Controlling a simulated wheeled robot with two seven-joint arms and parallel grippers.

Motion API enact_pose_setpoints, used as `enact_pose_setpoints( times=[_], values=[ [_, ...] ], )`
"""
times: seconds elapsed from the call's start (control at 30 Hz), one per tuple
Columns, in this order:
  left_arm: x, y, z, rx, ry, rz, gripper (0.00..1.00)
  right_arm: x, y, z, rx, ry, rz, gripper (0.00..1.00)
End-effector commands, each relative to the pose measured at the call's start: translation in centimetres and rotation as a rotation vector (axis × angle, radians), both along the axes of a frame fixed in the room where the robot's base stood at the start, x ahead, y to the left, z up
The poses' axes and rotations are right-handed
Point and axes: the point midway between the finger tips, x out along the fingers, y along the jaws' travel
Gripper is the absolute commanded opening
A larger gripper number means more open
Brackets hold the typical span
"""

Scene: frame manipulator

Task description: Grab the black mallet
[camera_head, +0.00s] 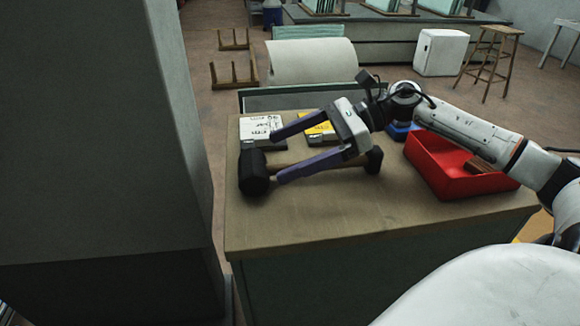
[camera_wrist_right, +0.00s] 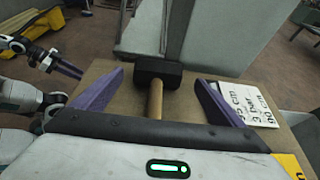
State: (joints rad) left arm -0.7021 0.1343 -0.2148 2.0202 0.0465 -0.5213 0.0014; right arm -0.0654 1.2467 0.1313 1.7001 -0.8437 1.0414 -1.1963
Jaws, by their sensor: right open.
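The black mallet lies on the wooden tabletop (camera_head: 330,222). Its black head (camera_head: 253,173) is at the left and its wooden handle runs right, partly hidden under my gripper, to a dark end (camera_head: 374,160). My right gripper (camera_head: 278,154) is open above the handle, its purple fingers pointing left toward the head. In the right wrist view the mallet head (camera_wrist_right: 158,71) and handle (camera_wrist_right: 156,97) show between the spread fingers (camera_wrist_right: 160,78), with nothing gripped. My left gripper (camera_wrist_right: 62,66) shows at the left of that view; its opening is unclear.
A red bin (camera_head: 440,178) stands at the table's right. A white labelled box (camera_head: 262,127) and a yellow labelled item (camera_head: 322,133) lie behind the mallet. A tall grey pillar (camera_head: 100,140) stands close at the left. The front of the tabletop is clear.

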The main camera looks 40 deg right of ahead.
Motion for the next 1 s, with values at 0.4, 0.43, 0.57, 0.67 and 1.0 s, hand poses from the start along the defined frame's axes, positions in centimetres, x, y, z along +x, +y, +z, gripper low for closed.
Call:
enact_pose_setpoints(
  times=[0.4,0.43,0.57,0.67,1.0],
  values=[
    [0.8,0.0,1.0,0.000,-0.022,0.000,0.31,1.4,3.1,-1.8,0.001,-0.002,0.000,0.92],
    [0.8,0.0,1.0,0.000,-0.022,0.000,0.31,1.4,3.1,-1.8,0.000,-0.001,0.000,0.92],
    [0.8,0.0,1.0,0.000,-0.022,0.000,0.31,1.4,3.1,-1.8,0.001,-0.001,0.000,0.92],
    [0.8,0.0,0.9,0.000,-0.022,0.000,0.31,1.4,3.1,-1.8,0.001,-0.001,0.000,0.77],
    [0.7,0.0,0.7,0.001,-0.016,0.000,0.31,1.4,3.0,-1.6,0.001,-0.003,0.000,0.35]
  ],
)
